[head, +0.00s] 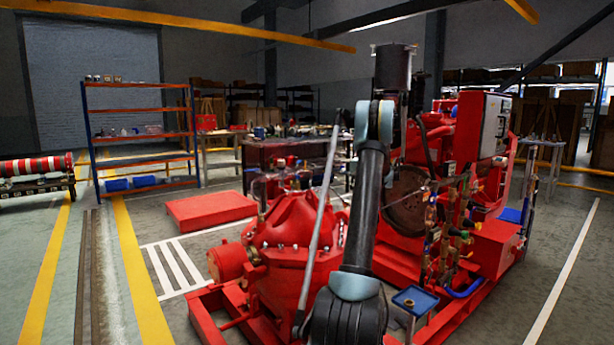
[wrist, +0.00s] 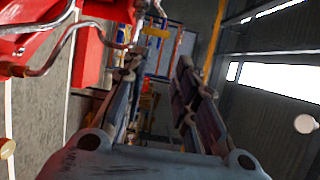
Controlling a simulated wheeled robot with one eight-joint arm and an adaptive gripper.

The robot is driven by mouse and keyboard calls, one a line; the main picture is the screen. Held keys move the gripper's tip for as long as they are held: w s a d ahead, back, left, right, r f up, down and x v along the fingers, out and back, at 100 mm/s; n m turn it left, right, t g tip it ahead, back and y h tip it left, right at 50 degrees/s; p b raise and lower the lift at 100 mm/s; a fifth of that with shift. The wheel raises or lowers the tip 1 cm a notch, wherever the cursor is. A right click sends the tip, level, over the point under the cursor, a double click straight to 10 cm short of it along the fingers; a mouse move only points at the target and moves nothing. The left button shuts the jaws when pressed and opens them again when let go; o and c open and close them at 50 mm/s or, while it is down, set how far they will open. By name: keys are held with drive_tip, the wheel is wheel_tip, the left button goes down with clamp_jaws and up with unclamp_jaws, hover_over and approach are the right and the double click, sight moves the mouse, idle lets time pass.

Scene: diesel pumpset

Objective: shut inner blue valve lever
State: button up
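The red diesel pumpset (head: 300,225) stands in the middle and right of the head view. Pipes, brass fittings and small coloured handles (head: 455,232) crowd its right side. I cannot single out the inner blue valve lever among them. My gripper (wrist: 165,65) shows in the wrist view with its two fingers apart and nothing between them. In the head view my arm rises in front of the pumpset and hides part of it, and the gripper fingers cannot be made out. In the wrist view, red parts and a metal pipe (wrist: 60,35) lie left of the fingers.
A blue tray on a stand (head: 415,300) is at the front, right of my arm. An orange-shelved rack (head: 140,137) and a low red block (head: 210,211) stand behind left. Floor is clear at left and far right.

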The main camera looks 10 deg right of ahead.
drive_tip(key=s+a+r+n+g+h, duration=0.1)
drive_tip(key=s+a+n+g+h, duration=0.1)
drive_tip(key=s+a, duration=1.4)
drive_tip(key=shift+s+a+r+g+h, duration=0.15)
drive_tip(key=shift+s+a+g+h, duration=0.35)
drive_tip(key=shift+g, duration=0.9)
drive_tip(key=shift+s+d+n, duration=0.15)
drive_tip(key=shift+s+n, duration=0.05)
drive_tip(key=shift+n, duration=0.1)
